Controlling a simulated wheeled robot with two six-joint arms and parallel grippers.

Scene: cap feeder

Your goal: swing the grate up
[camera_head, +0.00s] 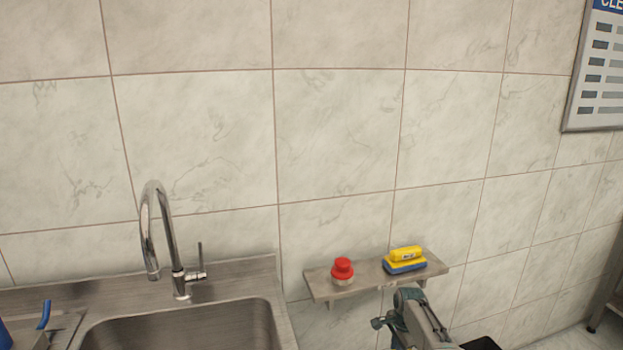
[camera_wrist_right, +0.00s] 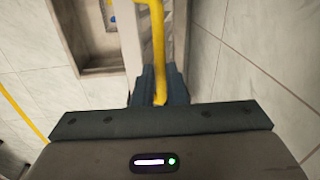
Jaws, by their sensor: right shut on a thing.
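In the right wrist view, my right gripper (camera_wrist_right: 160,88) is shut on the end of a yellow bar (camera_wrist_right: 157,45). The bar runs from between the fingers toward the top of the picture and bends to the left there. A second thin yellow bar (camera_wrist_right: 22,115) shows at the left edge. I cannot tell which part, if any, is the grate, and no grate shows clearly in the head view. My left gripper is not in view.
In the head view a steel sink (camera_head: 190,328) with a tall tap (camera_head: 172,240) stands at the left. A small wall shelf (camera_head: 360,284) holds a red-topped item (camera_head: 342,270) and a yellow and blue sponge-like block (camera_head: 405,260). A tiled wall stands behind; a board (camera_head: 597,75) hangs upper right.

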